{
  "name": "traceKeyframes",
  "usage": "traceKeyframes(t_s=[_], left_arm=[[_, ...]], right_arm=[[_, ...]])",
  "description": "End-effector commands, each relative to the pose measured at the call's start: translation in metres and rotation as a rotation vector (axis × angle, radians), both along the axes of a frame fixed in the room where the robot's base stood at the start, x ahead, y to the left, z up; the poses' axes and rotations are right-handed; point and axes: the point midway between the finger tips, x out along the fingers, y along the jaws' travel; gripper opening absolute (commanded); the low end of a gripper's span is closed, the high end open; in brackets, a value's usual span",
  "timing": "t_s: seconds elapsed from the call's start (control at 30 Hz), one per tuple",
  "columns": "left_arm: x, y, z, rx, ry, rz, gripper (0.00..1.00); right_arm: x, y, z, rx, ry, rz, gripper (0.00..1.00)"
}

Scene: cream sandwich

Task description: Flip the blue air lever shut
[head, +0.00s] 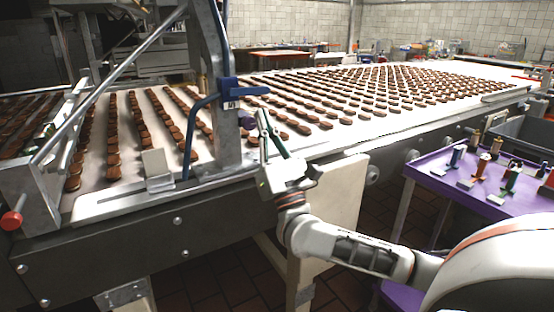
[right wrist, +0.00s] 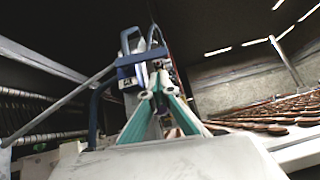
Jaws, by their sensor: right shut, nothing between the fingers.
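The blue air lever (head: 250,91) is on the upright metal post at the conveyor's near side. Its blue handle points out to the right in the head view. In the right wrist view the blue lever body and loop (right wrist: 128,62) show just beyond the fingertips, a little left of them. My right gripper (head: 263,121) is just below and right of the lever, with its green-sided fingers pointing up. It is shut and empty, with the fingertips (right wrist: 159,84) together. Whether the fingertips touch the lever I cannot tell. My left gripper is not in view.
A blue curved tube (head: 188,140) runs down beside the metal post (head: 228,140). The conveyor (head: 330,141) carries many brown biscuits. A red knob (head: 11,220) is at the far left.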

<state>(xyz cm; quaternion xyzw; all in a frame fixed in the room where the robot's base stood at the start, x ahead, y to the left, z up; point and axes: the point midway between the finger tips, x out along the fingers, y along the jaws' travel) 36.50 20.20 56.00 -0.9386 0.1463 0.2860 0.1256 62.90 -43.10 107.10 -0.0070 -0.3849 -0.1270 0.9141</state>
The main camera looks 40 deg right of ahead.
Motion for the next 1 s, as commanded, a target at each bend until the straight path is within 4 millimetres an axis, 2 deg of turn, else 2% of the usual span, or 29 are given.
traceKeyframes(t_s=[0.03,0.17,0.47,0.7,1.0], left_arm=[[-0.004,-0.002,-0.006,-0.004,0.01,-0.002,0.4],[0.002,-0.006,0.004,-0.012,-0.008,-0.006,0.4],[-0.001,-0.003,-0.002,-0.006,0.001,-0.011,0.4],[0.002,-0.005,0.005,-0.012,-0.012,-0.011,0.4],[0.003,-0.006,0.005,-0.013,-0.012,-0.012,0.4]], right_arm=[[0.003,0.005,-0.018,0.003,0.013,0.0,0.0],[-0.019,0.011,-0.034,0.0,0.01,0.0,0.0],[-0.056,0.022,-0.071,0.0,0.006,-0.001,0.0],[-0.067,0.026,-0.079,0.0,0.001,0.0,0.0],[-0.067,0.026,-0.079,0.0,0.0,0.0,0.0]])
